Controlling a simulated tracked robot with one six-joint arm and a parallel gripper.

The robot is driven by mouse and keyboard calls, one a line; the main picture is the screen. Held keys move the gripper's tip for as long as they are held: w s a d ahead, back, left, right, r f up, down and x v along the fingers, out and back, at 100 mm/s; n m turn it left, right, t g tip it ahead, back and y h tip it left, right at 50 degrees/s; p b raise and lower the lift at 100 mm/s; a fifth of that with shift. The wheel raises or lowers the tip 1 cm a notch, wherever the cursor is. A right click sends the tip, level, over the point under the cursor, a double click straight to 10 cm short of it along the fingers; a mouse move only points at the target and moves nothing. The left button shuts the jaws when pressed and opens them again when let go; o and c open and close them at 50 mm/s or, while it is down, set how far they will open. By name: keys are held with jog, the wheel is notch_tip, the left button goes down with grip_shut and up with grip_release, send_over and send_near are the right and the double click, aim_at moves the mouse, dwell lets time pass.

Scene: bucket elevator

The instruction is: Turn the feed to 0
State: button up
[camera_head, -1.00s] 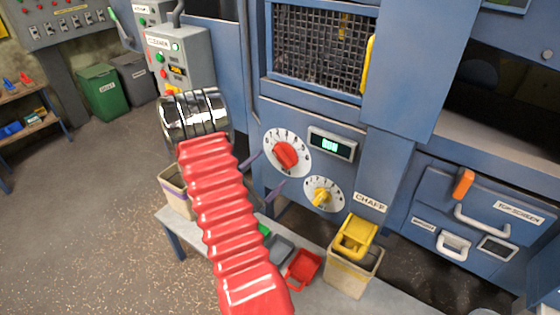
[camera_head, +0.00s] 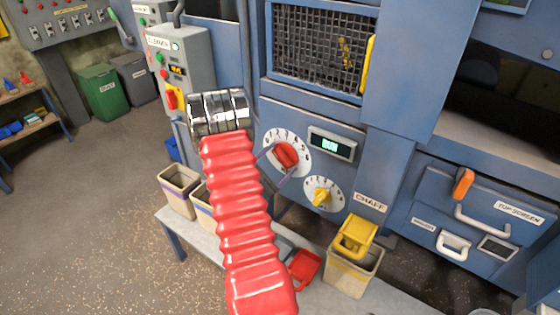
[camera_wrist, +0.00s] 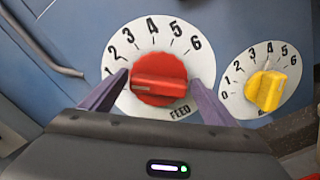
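The feed dial (camera_wrist: 148,35) is a white disc numbered 1 to 6 on the blue machine, labelled FEED. Its red knob (camera_wrist: 160,78) has a raised bar lying nearly level in the wrist view, with a pale mark at its left end, by the low numbers. My gripper (camera_wrist: 160,80) has its two purple-grey fingers apart, one on each side of the knob; I cannot tell whether they touch it. The left finger covers the dial's left edge, where no 0 shows. In the head view, my gripper (camera_head: 286,155) is at the feed dial (camera_head: 270,135) and its red knob (camera_head: 286,154).
A second white dial with a yellow knob (camera_wrist: 266,90) is close on the right. A lit display (camera_head: 331,144) is above the dials. Below are a bench (camera_head: 205,236), a red scoop (camera_head: 304,267) and the CHAFF bin (camera_head: 352,276). A yellow handle (camera_head: 367,64) stands out above.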

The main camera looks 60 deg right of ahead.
jog(key=c, duration=0.8)
jog(key=shift+o, duration=0.2)
jog(key=shift+w+n, duration=0.15)
jog(key=shift+n, duration=2.35)
jog(key=o, duration=1.1)
jog(key=shift+r, duration=0.1)
jog(key=shift+c, duration=0.2)
jog(key=w+a, duration=0.2)
jog(key=a, duration=1.1)
jog(key=shift+w+a, duration=0.15)
jog(key=shift+a, duration=0.15)
